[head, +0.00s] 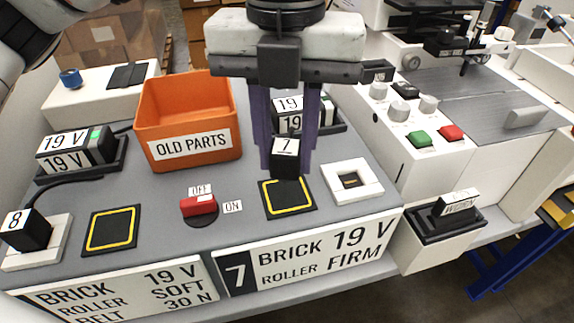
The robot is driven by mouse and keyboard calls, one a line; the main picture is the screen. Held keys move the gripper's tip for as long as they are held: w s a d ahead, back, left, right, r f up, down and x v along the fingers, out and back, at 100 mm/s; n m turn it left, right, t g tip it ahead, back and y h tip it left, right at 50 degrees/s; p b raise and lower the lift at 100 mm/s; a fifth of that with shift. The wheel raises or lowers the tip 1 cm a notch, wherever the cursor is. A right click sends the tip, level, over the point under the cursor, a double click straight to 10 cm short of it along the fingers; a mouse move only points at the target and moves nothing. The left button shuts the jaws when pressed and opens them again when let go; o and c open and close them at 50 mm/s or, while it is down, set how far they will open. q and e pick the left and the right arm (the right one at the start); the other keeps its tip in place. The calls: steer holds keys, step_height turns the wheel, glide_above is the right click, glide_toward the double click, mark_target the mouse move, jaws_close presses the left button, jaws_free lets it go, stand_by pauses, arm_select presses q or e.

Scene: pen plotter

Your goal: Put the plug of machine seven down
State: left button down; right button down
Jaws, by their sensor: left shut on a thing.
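The plug of machine seven (285,160) is a small black block with a white label "7". My left gripper (287,150), with purple fingers, is shut on it and holds it upright. The plug is over the back part of a black pad with a yellow outline (288,209). I cannot tell whether its underside touches the pad. Just right of the pad is a white socket frame (361,191) with a dark opening and no plug in it. The sign of machine seven (310,258) reads "BRICK 19 V ROLLER FIRM". My right gripper is not in view.
A red OFF/ON switch (199,205) is left of the pad. An orange "OLD PARTS" bin (188,108) stands behind it. A plug "8" (27,230) and another yellow-outlined pad (113,230) are at left. A 19 V brick (290,103) is partly hidden behind the fingers.

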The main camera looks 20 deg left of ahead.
mark_target(286, 169)
arm_select(q)
steer(key=shift+f, duration=1.9)
steer(key=c, duration=1.4)
jaws_free()
steer(key=shift+b, duration=0.3)
step_height(286, 169, up, 12)
steer(key=shift+r+p, duration=0.2)
steer(key=shift+p, duration=0.6)
